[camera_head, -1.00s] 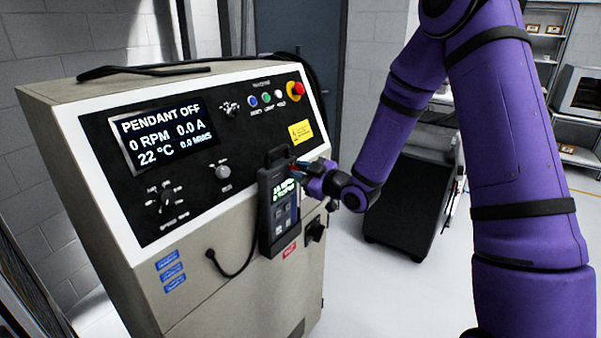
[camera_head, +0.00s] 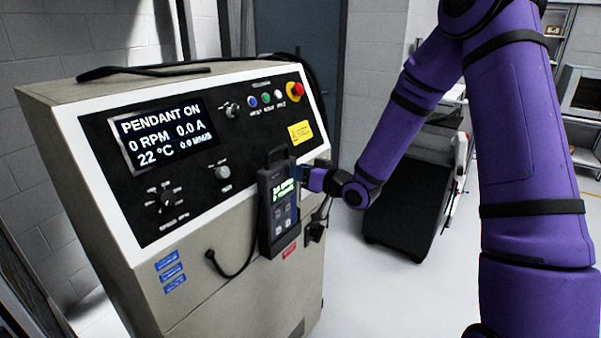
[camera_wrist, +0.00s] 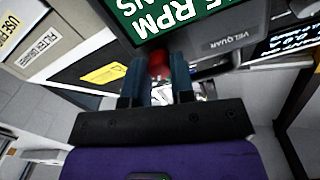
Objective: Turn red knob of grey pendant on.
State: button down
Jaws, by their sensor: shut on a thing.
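The grey pendant (camera_head: 265,215) hangs upright on the front of the console, with a lit screen and a cable at its lower left. Its display (camera_wrist: 165,15) fills the top of the wrist view. The red knob (camera_wrist: 159,64) sits just below that display, between the two blue fingers of my gripper (camera_wrist: 158,72). My gripper is shut on the knob. In the head view my gripper (camera_head: 302,174) is at the pendant's upper right side, and the knob is hidden there. The console screen (camera_head: 160,134) reads "PENDANT ON", 0 RPM and 0.0 A.
The console (camera_head: 215,270) carries a selector knob (camera_head: 222,172), small buttons and a red emergency stop (camera_head: 298,89) above the pendant. A dark treadmill-like machine (camera_head: 410,200) stands behind my arm. The floor right of the console is open.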

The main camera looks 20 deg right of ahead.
jog(key=shift+m, duration=0.3)
jog(key=c, duration=1)
grip_release()
jog(key=shift+o, duration=0.2)
jog(key=v, duration=1)
jog(key=shift+s+d, duration=0.3)
